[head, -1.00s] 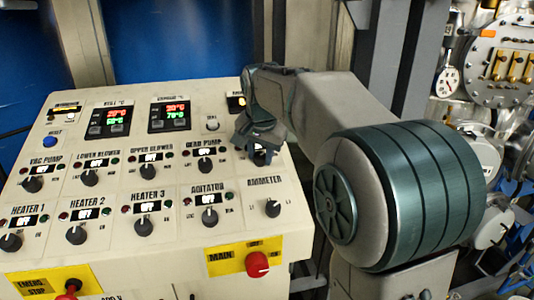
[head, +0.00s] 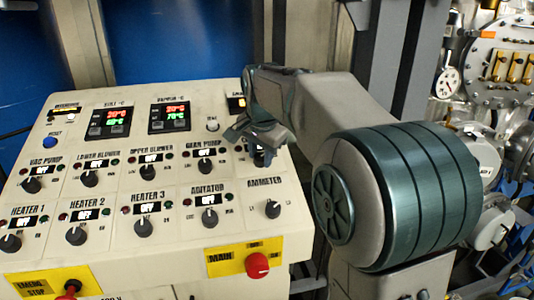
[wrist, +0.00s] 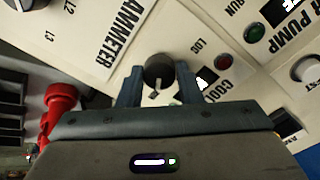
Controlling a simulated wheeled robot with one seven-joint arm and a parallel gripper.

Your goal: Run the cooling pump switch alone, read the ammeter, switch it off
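The cooling pump switch is a dark round knob (wrist: 158,70) beside a partly hidden "COOL" label in the wrist view. In the head view the same knob (head: 262,158) is mostly covered by my gripper (head: 256,140). My gripper (wrist: 158,78) is open, with one finger on each side of the knob and a small gap showing. The switch's small display (wrist: 205,80) is largely hidden, so its state cannot be read. The ammeter selector knob (head: 272,208) sits just below on the sloped panel. A small lit display (head: 237,103) at the panel's top right is partly hidden by my arm.
The panel (head: 228,225) carries several other knobs; their displays read OFF. A red main switch (head: 257,265) on a yellow plate sits at the front edge, and an emergency stop (head: 68,290) at lower left. Two temperature displays (head: 108,122) are lit. Gauges and pipework stand at right.

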